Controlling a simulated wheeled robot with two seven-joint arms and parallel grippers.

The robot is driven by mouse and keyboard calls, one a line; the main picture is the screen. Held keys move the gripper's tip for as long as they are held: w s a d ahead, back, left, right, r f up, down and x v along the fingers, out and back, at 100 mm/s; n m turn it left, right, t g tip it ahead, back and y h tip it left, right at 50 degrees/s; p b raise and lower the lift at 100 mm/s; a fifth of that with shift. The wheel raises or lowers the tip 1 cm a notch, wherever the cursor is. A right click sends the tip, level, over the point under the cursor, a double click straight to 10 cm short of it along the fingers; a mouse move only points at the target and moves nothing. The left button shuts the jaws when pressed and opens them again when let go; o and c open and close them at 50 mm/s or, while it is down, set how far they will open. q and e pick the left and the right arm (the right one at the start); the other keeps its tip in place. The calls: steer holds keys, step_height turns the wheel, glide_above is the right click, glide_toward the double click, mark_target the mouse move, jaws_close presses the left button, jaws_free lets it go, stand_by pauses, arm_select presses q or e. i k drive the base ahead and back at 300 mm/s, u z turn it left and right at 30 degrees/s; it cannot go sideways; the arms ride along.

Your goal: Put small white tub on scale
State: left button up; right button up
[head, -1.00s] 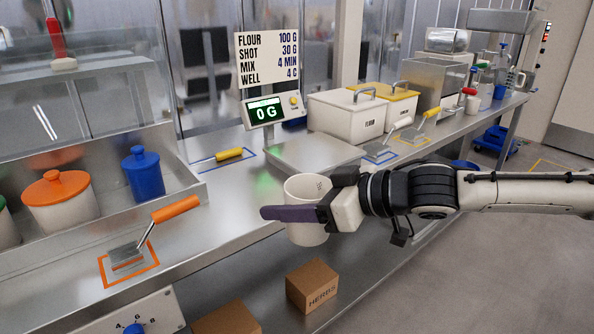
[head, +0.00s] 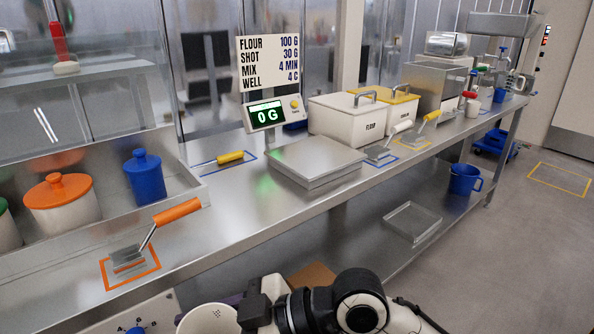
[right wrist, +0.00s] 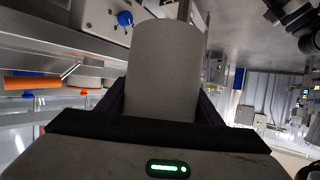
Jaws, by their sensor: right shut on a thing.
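The small white tub (head: 207,320) is at the bottom edge of the head view, partly cut off, in front of the counter. My right gripper (head: 238,308) is shut on it. In the right wrist view the tub (right wrist: 164,70) fills the space between the two dark fingers (right wrist: 165,108). The scale is a flat steel platform (head: 316,156) on the counter, and its top is empty. Its display (head: 267,114) reads 0 G. The tub is apart from the scale, nearer to me and to the lower left. My left gripper is not in view.
A scraper with an orange handle (head: 176,210) lies in an orange outline at the counter's front left. A yellow-handled tool (head: 230,157) lies left of the scale. White lidded bins (head: 345,118) stand behind right.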

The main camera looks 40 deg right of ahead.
mark_target(314, 153)
steer(key=u, duration=2.75)
steer(key=k, duration=1.7)
steer(key=z, duration=1.65)
